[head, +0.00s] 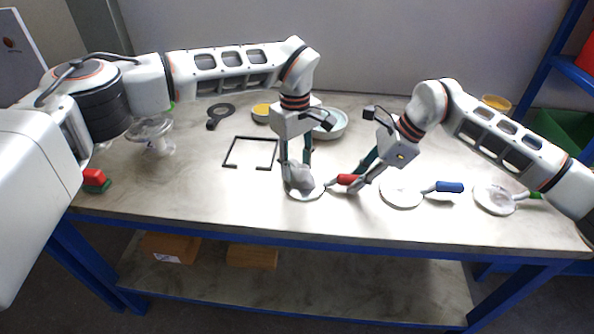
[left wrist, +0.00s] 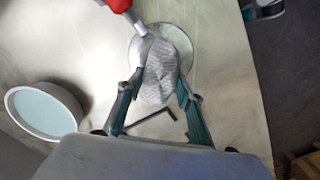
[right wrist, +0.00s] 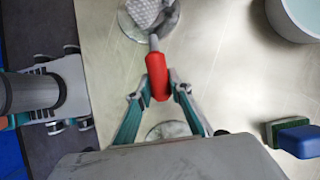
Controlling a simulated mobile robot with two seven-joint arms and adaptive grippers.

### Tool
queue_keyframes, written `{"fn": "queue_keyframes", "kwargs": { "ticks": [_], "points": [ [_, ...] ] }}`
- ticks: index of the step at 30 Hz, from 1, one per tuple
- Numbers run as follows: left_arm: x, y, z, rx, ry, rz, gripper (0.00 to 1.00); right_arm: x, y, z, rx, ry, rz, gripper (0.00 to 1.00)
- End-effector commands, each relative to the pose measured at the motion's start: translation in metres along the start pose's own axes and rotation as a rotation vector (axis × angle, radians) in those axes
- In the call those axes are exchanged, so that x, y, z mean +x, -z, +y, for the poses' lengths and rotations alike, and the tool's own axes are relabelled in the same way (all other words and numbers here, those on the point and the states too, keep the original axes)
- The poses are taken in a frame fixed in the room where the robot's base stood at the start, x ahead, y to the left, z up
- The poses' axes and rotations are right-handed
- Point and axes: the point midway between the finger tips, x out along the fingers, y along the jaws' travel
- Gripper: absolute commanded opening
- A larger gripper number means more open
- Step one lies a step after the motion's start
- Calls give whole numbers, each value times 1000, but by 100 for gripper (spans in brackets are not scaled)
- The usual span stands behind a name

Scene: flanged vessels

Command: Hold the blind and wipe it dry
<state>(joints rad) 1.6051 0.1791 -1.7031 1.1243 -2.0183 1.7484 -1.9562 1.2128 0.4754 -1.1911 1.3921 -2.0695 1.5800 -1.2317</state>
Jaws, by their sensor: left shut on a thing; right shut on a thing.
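The red-handled blind is a pale round disc (head: 306,194) with a red grip (head: 348,179), low over the front middle of the table. My right gripper (head: 368,176) is shut on the red grip, which also shows between its fingers in the right wrist view (right wrist: 158,76). My left gripper (head: 296,166) is shut on a crumpled grey cloth (head: 299,176). The cloth lies against the disc and covers part of it, as the left wrist view shows with the cloth (left wrist: 162,72) and disc (left wrist: 185,40). Whether the disc touches the table is unclear.
A blue-handled disc (head: 402,195) and a green-handled disc (head: 494,200) lie to the right. A black square frame (head: 250,138), black ring tool (head: 220,111), pale bowl (head: 335,127) and clear vessel (head: 152,134) stand behind or left. A red-and-green block (head: 95,180) sits far left.

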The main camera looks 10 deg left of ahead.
Motion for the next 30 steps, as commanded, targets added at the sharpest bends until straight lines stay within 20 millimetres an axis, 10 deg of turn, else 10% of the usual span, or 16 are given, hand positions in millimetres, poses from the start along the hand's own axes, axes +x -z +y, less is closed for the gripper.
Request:
{"fn": "queue_keyframes", "kwargs": {
  "ticks": [30],
  "points": [
    [-80,8,8,1,-1,2,16,0,0,0,0,0,0,3]
  ]
}}
